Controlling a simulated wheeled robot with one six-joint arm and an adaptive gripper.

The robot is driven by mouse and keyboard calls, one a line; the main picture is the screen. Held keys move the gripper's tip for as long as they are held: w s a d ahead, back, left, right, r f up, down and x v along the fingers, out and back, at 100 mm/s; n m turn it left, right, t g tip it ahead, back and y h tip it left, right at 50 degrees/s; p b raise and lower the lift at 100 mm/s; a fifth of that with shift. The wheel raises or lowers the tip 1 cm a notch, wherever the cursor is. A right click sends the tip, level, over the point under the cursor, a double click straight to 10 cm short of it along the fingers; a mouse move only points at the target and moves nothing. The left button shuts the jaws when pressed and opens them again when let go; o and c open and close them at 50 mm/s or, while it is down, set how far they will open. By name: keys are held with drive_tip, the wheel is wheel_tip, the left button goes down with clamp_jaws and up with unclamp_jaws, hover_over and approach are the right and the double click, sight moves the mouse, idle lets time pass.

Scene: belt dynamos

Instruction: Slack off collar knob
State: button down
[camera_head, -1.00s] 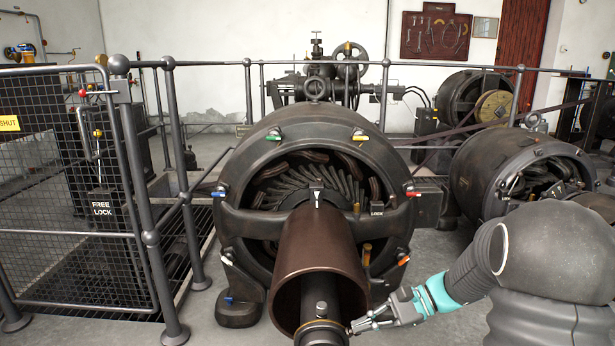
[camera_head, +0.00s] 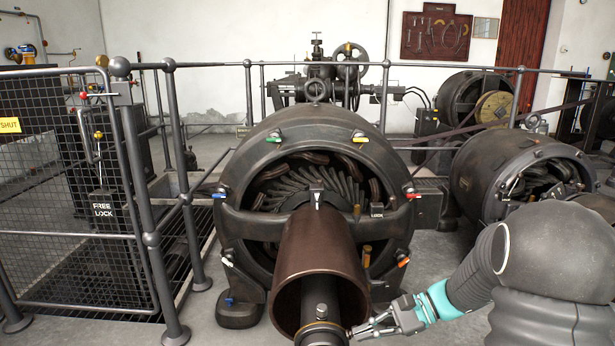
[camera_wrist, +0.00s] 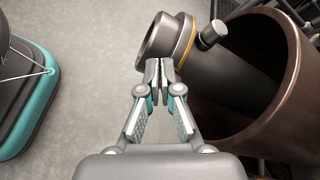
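A collar (camera_head: 320,333) with a brass-coloured ring sits on the shaft in front of the brown drum of the nearest dynamo. It also shows at the top of the wrist view (camera_wrist: 165,42). A small round knob (camera_wrist: 212,34) with a bright metal end sticks out from the collar's ring in the wrist view; it also shows on top of the collar in the head view (camera_head: 321,310). My gripper (camera_head: 352,332) is beside the collar, on its right in the head view. In the wrist view its fingertips (camera_wrist: 160,68) are together, close to the collar's edge and apart from the knob. I see nothing between them.
The brown drum (camera_head: 322,258) stands close to my gripper. Railings and a mesh gate (camera_head: 70,190) are on the left. A second dynamo (camera_head: 520,170) stands at the right. A teal-edged dark object (camera_wrist: 30,95) lies at the left of the wrist view. Bare floor (camera_wrist: 80,70) lies between.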

drive_tip(key=shift+s+r, duration=0.1)
drive_tip(key=shift+s, duration=0.1)
drive_tip(key=shift+r, duration=0.1)
drive_tip(key=p+v, duration=0.3)
drive_tip(key=v, duration=0.2)
drive_tip(key=shift+d+r, duration=0.15)
drive_tip(key=shift+d, duration=0.15)
